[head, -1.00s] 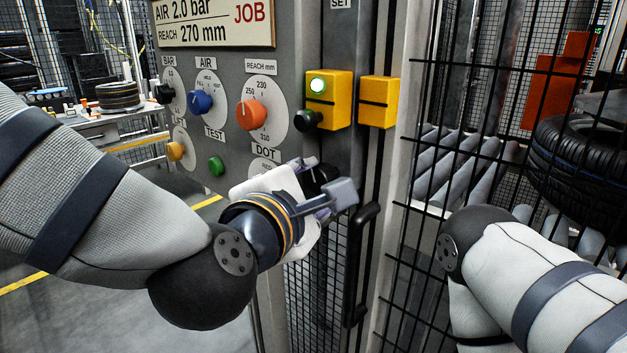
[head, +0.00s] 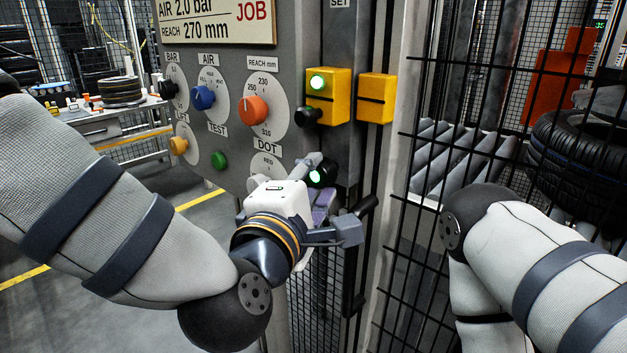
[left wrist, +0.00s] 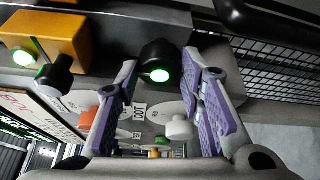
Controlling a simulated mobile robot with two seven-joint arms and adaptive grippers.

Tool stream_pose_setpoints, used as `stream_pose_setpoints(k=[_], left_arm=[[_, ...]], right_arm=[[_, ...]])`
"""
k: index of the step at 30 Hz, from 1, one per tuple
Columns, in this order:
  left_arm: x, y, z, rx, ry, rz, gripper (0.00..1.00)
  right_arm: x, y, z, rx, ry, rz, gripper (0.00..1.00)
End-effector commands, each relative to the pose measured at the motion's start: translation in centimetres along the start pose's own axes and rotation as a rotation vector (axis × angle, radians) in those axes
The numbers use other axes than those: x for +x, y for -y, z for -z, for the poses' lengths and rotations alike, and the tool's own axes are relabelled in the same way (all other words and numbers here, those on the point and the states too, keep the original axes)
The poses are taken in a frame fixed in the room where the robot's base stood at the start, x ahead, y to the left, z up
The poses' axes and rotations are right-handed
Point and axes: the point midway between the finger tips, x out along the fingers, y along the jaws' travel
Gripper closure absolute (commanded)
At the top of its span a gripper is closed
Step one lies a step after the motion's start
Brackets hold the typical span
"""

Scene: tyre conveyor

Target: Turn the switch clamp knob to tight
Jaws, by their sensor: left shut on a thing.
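A yellow switch box (head: 327,97) with a lit green lamp is on the post right of the panel. A black knob (head: 309,117) sticks out at its lower left; the box (left wrist: 45,42) and knob (left wrist: 56,75) also show in the left wrist view. Lower on the post is a black round housing (head: 325,174) with a lit green face; in the left wrist view the housing (left wrist: 161,60) sits between the fingertips. My left gripper (head: 317,187) is shut on this black housing, its purple pads on either side. Finger contact is partly hidden. My right gripper is out of view.
The grey panel (head: 225,135) left of the post carries blue, orange and other knobs. A second yellow block (head: 376,98) and a black handle (head: 365,207) are close by. Wire mesh fencing stands right, with a tyre (head: 578,150) behind it.

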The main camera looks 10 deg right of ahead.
Motion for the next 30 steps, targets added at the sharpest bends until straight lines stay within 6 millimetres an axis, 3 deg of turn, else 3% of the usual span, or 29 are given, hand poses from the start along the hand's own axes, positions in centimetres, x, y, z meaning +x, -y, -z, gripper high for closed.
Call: stream_pose_setpoints(k=[5,6,16,24,30], left_arm=[[0.1,0.0,0.1,-0.001,-0.003,-0.001,0.93],[0.1,0.0,0.1,-0.001,-0.003,-0.001,0.56],[-0.3,0.0,0.1,-0.002,-0.001,0.0,0.56],[-5.6,0.0,0.1,-0.003,-0.001,0.001,0.56],[-7.4,0.0,0.1,-0.002,-0.002,-0.001,0.56]], right_arm=[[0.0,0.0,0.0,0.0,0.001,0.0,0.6],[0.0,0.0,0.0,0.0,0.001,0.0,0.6],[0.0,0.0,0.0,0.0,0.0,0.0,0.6],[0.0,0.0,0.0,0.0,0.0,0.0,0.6],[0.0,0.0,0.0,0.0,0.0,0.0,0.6]])
